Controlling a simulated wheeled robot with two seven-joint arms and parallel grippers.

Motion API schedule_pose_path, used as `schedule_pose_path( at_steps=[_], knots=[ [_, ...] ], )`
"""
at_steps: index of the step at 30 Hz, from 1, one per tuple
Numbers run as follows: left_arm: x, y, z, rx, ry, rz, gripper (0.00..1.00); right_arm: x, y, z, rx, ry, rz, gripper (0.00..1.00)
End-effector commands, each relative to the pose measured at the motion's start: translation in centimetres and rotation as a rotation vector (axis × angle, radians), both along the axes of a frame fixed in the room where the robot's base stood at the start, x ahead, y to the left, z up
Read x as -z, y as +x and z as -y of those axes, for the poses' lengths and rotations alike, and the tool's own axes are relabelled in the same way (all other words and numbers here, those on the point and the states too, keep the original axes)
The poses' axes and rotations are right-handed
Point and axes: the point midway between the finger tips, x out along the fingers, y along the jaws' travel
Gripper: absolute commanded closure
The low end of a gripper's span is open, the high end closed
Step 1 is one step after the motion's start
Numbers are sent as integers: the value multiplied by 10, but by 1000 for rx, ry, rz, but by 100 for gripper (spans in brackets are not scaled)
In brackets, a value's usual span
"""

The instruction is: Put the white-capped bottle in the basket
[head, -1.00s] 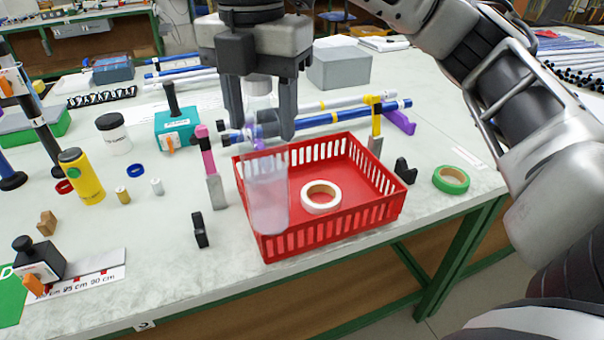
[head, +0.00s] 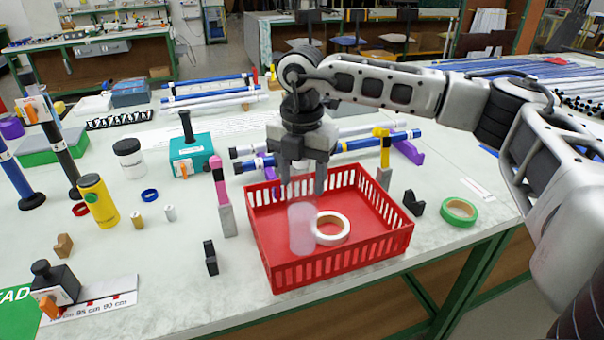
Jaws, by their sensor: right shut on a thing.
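The bottle (head: 302,230) is clear and frosted, and hangs upright below my right gripper (head: 303,186). The fingers are shut around its top, so the cap is mostly hidden. The red basket (head: 341,264) stands near the table's front edge. The bottle's lower part is within the basket's outline, toward its left side. I cannot tell whether its base touches the basket floor. A white tape roll (head: 335,228) lies in the basket just right of the bottle and is partly covered by it. My left gripper is not in view.
A pink-handled tool (head: 222,190) and a black clip (head: 210,258) stand left of the basket. A yellow-handled tool (head: 384,150), another black clip (head: 414,204) and green tape (head: 459,212) are to its right. Blue and white rods (head: 350,145) lie behind it.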

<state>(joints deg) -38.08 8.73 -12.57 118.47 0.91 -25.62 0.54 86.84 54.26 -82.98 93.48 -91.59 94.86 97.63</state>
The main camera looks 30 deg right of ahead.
Motion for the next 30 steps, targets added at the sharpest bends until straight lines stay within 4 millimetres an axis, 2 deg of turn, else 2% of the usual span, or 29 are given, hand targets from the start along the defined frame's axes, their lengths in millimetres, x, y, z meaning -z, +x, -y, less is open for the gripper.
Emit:
schedule_pose_path(
  at_steps=[12, 13, 15, 26, 30],
  knots=[
    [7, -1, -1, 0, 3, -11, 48, 8, 0, -1, 0, 2, 3, 95],
    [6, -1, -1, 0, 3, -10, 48, 8, 0, 0, 0, 1, 2, 42],
    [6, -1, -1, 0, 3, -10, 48, 7, 0, -1, 0, 1, 2, 26],
    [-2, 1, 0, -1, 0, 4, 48, 2, 0, -1, 0, 1, 3, 26],
    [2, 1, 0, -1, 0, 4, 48, -17, 1, -1, 0, 3, 5, 26]
  ],
)
